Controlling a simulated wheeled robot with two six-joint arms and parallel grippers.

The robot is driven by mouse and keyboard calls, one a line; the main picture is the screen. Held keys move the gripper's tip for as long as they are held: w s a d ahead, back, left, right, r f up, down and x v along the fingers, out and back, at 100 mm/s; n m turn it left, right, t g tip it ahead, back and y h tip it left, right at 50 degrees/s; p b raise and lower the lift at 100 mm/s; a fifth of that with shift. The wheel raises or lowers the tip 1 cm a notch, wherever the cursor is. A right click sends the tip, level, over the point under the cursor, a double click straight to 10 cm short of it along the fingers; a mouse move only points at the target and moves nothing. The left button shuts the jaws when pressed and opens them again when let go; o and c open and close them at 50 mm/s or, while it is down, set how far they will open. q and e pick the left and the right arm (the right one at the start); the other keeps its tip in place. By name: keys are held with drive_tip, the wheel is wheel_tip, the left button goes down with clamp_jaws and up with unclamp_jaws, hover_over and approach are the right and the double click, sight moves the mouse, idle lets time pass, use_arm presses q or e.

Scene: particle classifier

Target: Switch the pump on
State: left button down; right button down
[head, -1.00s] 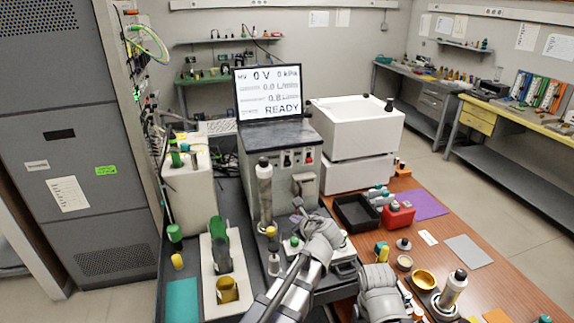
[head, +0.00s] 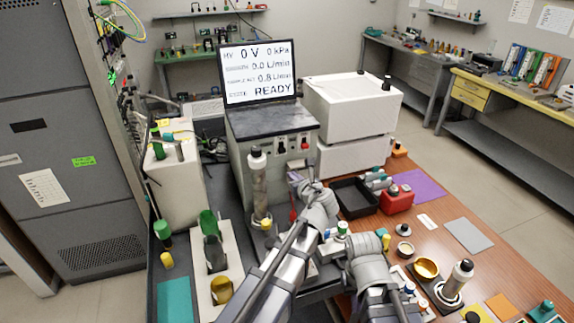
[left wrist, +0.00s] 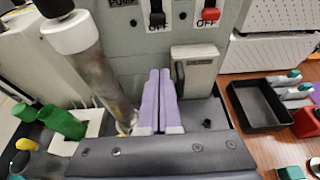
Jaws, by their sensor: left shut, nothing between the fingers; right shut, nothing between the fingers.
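The pump switch (left wrist: 157,18) is a black lever on the grey instrument box, under a partly cut-off "PUMP" label and above the word OFF. It also shows small in the head view (head: 282,147). My left gripper (left wrist: 158,76) is shut and empty, its purplish fingers pointing at the box front just below the black switch, apart from it in the picture. In the head view my left gripper (head: 293,179) is in front of the box. My right gripper (head: 362,243) is shut and lower right, its fingertips hard to make out.
A red switch (left wrist: 209,14) sits right of the black one, also above OFF. A screen (head: 258,72) on the box reads READY, 0 V, 0 kPa. A tall cylinder (head: 259,185) stands left of my left gripper. A black tray (head: 353,197) lies to the right.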

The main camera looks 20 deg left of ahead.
sight(281, 165)
use_arm(q)
drive_tip(key=b+x, duration=0.3)
drive_tip(key=x, duration=0.7)
drive_tip(key=shift+w+f, duration=0.1)
drive_tip(key=shift+f, duration=0.1)
drive_tip(key=r+p, duration=0.3)
drive_tip(key=shift+s+d+r, duration=0.15)
drive_tip(key=shift+s+r, duration=0.15)
drive_tip(key=shift+r, duration=0.05)
drive_tip(key=shift+r+p, duration=0.35)
drive_tip(key=shift+p, duration=0.2)
